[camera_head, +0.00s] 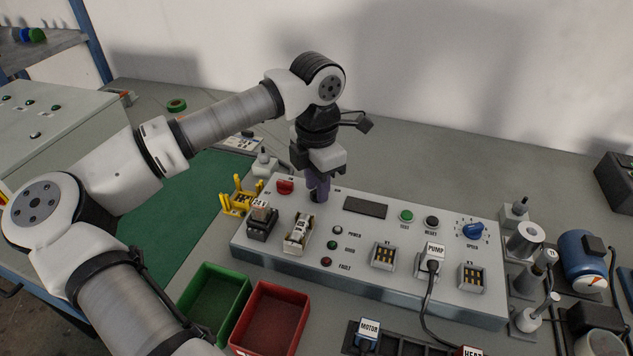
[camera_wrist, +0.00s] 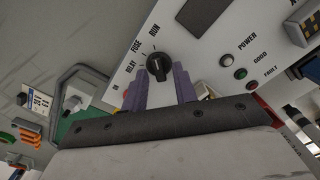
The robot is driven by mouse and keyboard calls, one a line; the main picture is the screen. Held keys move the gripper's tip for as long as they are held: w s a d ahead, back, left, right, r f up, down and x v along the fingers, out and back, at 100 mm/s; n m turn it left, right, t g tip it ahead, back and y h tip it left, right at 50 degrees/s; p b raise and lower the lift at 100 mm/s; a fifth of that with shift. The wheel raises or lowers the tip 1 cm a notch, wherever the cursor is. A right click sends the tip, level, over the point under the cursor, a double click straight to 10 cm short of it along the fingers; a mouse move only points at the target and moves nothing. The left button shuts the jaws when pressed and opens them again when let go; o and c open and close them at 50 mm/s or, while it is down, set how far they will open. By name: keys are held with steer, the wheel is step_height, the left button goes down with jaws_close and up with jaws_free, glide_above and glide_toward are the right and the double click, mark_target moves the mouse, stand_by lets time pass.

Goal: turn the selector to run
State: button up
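The selector (camera_wrist: 159,67) is a round black knob on the light panel in the wrist view, with printed words around it including RELAY, FUSE and RUN. A small pale mark shows on its upper left, but I cannot tell exactly which word it points to. My gripper (camera_wrist: 163,77) has two purple fingers, spread apart, with their tips at either side of the knob's lower edge. I cannot tell whether they touch it. In the head view my gripper (camera_head: 318,193) points down at the control box (camera_head: 340,276), and it hides the selector.
A red switch (camera_head: 286,186) is just left of my gripper. A relay (camera_head: 263,222) and a fuse block (camera_head: 299,234) stand in front. A dark display (camera_head: 365,208) lies to the right. Green (camera_head: 214,302) and red (camera_head: 270,318) bins stand before the box.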

steer(key=shift+o, duration=0.3)
step_height(320, 180, up, 14)
steer(key=shift+b, duration=0.4)
steer(key=shift+f, duration=0.15)
